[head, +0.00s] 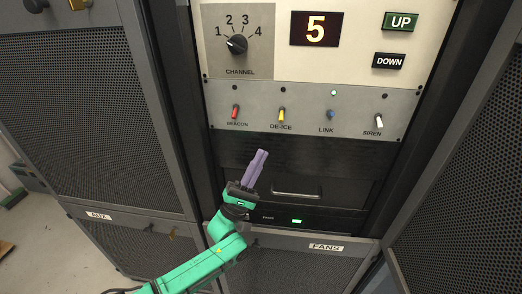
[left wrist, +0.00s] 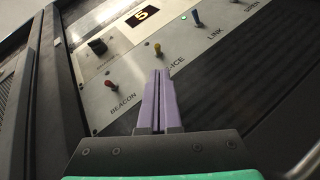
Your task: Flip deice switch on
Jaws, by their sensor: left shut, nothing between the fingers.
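The DE-ICE switch (head: 281,115) is a small yellow-tipped toggle on the grey switch panel (head: 306,97), between the red BEACON switch (head: 235,112) and the blue LINK switch (head: 330,114). In the left wrist view the yellow toggle (left wrist: 158,50) stands just beyond my fingertips. My left gripper (head: 262,153) has purple fingers pressed together with nothing between them. It is below the panel, under the yellow switch and a little to its left, apart from it in the head view. Part of the DE-ICE label is hidden by the fingers in the left wrist view. My right gripper is out of view.
A white SIREN switch (head: 379,121) is at the panel's right. A green light (head: 334,93) glows above LINK. Above are a channel knob (head: 237,44), a display reading 5 (head: 315,29), and UP (head: 400,21) and DOWN (head: 389,61) buttons. A drawer handle (head: 297,192) sits below.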

